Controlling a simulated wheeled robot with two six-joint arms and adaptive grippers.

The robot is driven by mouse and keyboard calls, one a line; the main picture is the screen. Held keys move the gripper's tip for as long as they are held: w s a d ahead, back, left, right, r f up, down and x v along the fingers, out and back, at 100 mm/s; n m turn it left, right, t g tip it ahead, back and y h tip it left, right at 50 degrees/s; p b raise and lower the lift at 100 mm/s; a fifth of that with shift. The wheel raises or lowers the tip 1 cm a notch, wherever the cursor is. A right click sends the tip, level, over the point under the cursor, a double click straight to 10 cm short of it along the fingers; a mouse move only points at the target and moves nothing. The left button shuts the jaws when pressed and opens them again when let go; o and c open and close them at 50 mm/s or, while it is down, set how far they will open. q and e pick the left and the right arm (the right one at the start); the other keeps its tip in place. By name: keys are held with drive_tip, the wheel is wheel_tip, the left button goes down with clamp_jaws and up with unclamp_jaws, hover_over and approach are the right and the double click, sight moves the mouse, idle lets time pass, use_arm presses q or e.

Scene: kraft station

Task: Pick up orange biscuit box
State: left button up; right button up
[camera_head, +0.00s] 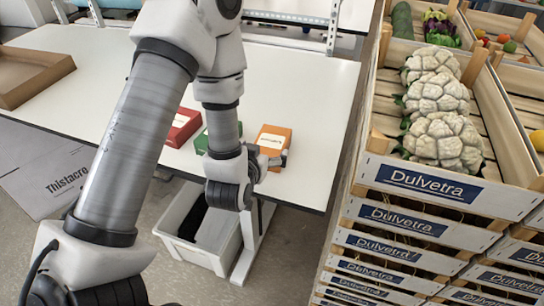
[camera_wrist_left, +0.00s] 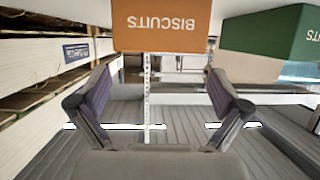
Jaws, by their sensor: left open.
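The orange biscuit box (camera_head: 274,134) stands near the front edge of the white table, partly hidden by my left gripper. In the left wrist view the same orange box (camera_wrist_left: 162,24), with its "BISCUITS" label upside down, is at the top centre. My left gripper (camera_head: 274,160) is at the near side of the box. Its two fingers (camera_wrist_left: 158,82) are spread wide and empty, with the box just beyond the tips and lined up with the gap. My right gripper is not in view.
A green box (camera_head: 202,140) and a red box (camera_head: 184,127) stand left of the orange one; the green one shows in the wrist view (camera_wrist_left: 270,35). Stacked Dulvetra crates (camera_head: 420,190) with cauliflowers are at the right. A white bin (camera_head: 172,238) is below the table. The table's right part is clear.

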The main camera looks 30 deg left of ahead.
sight(270, 143)
use_arm(q)
drive_tip(key=shift+w+f, duration=0.35)
drive_tip(key=shift+w, duration=0.05)
drive_tip(key=shift+w+a+f+b, duration=0.15)
drive_tip(key=shift+w+f+b, duration=0.2)
drive_tip(key=shift+w+b, duration=0.2)
drive_tip(key=p+x, duration=0.2)
drive_tip(key=x, duration=0.1)
drive_tip(key=shift+a+r, duration=0.1)
drive_tip(key=shift+a, duration=0.05)
drive_tip(key=shift+w, duration=0.15)
drive_tip(key=c, duration=1.1)
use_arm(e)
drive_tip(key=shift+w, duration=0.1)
